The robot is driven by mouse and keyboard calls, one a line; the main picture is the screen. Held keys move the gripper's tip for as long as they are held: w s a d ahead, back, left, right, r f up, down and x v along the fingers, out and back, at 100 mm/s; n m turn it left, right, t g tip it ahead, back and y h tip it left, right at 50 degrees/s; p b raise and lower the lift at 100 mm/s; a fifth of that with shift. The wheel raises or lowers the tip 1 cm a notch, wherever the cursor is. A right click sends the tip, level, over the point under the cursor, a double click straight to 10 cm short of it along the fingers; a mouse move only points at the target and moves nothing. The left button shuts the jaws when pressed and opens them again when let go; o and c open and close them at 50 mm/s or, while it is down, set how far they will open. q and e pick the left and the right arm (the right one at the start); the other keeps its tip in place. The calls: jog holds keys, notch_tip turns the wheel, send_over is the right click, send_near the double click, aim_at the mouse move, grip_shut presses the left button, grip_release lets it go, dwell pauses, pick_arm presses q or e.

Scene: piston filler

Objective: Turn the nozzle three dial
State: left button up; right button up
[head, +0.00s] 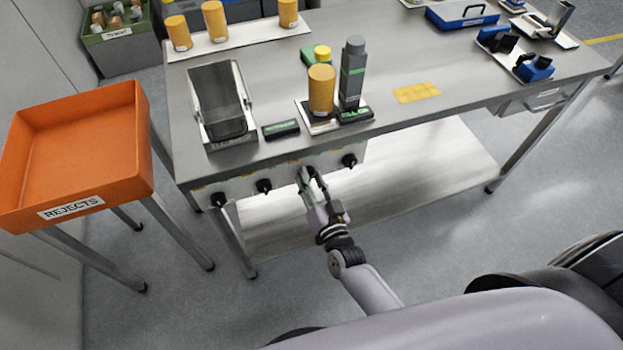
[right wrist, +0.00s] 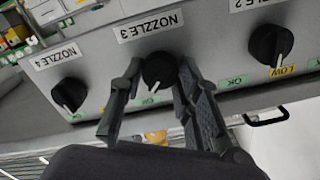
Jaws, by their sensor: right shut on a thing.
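The nozzle three dial (right wrist: 158,68) is a black round knob under the "NOZZLE 3" label (right wrist: 150,26) in the right wrist view, which looks at the panel upside down. Its white pointer mark is beside the green OK sticker (right wrist: 147,100). My right gripper (right wrist: 160,76) has one finger on each side of this dial and is shut on it. In the head view my right gripper (head: 310,177) reaches the panel at the bench's front edge and mostly hides the dial. My left gripper is not in view.
The nozzle 4 dial (right wrist: 69,93) and nozzle 2 dial (right wrist: 270,44) flank the held dial. A black handle (right wrist: 266,117) lies near the panel edge. The bench (head: 230,165) carries a filler hopper (head: 218,100) and orange jars. An orange rejects bin (head: 75,150) stands left.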

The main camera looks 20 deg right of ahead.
dwell(0.4)
jog(key=o, duration=1.1)
jog(key=shift+o, duration=0.2)
jog(key=s, duration=1.2)
jog(key=shift+d, duration=0.2)
